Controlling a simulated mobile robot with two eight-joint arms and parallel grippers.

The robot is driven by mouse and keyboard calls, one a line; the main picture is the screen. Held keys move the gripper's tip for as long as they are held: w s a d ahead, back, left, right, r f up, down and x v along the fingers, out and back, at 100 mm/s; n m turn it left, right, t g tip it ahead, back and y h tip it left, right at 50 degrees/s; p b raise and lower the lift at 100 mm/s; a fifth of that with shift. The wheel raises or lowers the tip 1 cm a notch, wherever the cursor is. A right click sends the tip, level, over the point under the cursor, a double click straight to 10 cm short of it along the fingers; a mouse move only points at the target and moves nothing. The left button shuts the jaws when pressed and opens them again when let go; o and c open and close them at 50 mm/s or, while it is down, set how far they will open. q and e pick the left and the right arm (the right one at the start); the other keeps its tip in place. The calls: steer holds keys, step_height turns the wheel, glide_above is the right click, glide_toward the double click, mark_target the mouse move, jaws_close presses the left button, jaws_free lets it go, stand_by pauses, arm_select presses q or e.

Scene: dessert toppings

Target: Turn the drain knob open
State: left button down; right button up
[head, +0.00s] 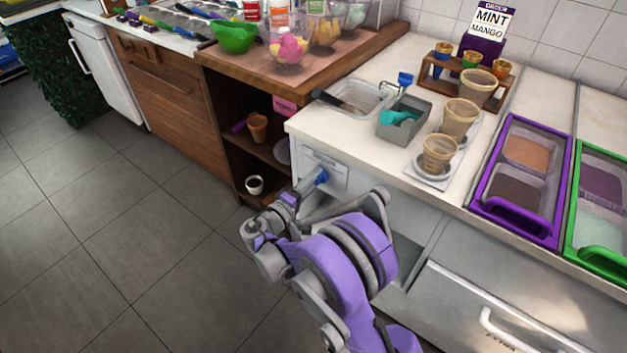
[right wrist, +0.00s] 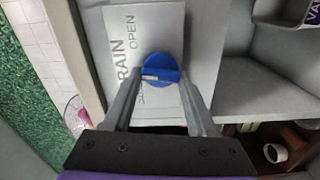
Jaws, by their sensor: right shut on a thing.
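The drain knob (head: 321,177) is round and blue, on a pale panel (head: 338,182) on the front of the white counter. In the right wrist view the knob (right wrist: 160,66) sits between the fingers of my right gripper (right wrist: 160,82), which is shut on it. A light mark shows on the knob's face. The panel (right wrist: 160,25) there reads "DRAIN" and "OPEN", with further lettering partly hidden by the knob. In the head view my right gripper (head: 308,187) reaches the knob from the front, its fingertips partly hidden. My left gripper is not in view.
Above the panel, the counter holds a sink basin (head: 352,97), a grey bin (head: 403,119) and several cups. A wooden shelf unit (head: 228,100) with cups inside stands left of the panel. Open grey floor (head: 130,210) lies at the left.

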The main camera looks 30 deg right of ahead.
steer(key=shift+s+r+m+p, duration=0.1)
steer(key=shift+m+p, duration=0.1)
steer(key=shift+m, duration=1.65)
steer(key=shift+r+m+p, duration=0.1)
steer(key=shift+m+p, duration=0.1)
steer(key=shift+m, duration=1.65)
steer(key=o, duration=1.4)
steer(key=shift+c, duration=0.2)
steer(key=p+v, duration=0.1)
steer(key=v, duration=0.9)
steer(key=shift+a, duration=0.4)
steer(key=shift+s, duration=0.1)
